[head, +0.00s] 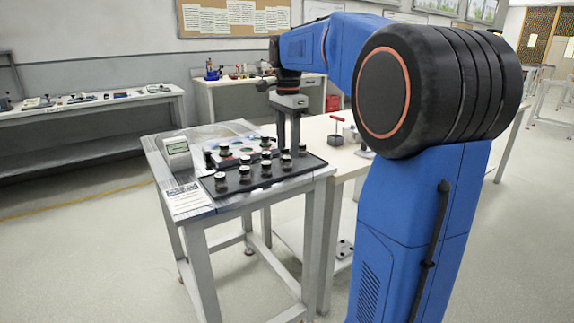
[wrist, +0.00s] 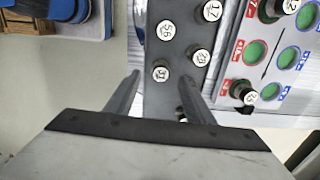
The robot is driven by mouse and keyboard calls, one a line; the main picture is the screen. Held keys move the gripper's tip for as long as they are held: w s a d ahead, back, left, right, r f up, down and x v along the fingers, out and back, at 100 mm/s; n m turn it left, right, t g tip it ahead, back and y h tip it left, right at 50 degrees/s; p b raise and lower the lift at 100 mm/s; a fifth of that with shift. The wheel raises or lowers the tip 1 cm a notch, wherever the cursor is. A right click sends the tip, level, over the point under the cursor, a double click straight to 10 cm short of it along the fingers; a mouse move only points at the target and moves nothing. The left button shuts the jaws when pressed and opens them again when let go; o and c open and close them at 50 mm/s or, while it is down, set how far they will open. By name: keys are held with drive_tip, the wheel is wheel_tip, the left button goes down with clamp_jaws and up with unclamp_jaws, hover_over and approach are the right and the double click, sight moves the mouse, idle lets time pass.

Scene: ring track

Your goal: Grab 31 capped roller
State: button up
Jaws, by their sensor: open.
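A roller with a white cap that seems to read 31 upside down (wrist: 161,74) stands on a dark tray (wrist: 166,101) in the wrist view. It appears between the two fingertips of my gripper (wrist: 158,80). In the head view my gripper (head: 288,150) points down over the tray (head: 246,188), its fingers apart. The jaws are open and hold nothing. I cannot tell whether the fingertips reach down beside the roller or are still above it. Which roller is 31 is not legible in the head view.
Rollers capped 56 (wrist: 166,31), 17 (wrist: 211,11) and one with an unclear number (wrist: 200,57) stand close by. Another is partly hidden by the right finger. A panel with green round spots (wrist: 256,52) lies to the right. A small display box (head: 177,153) stands at the table's left.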

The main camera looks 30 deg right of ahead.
sight(287, 157)
drive_tip(key=shift+a+f, duration=0.1)
drive_tip(key=shift+f, duration=2)
clamp_jaws()
drive_tip(key=shift+r, duration=0.1)
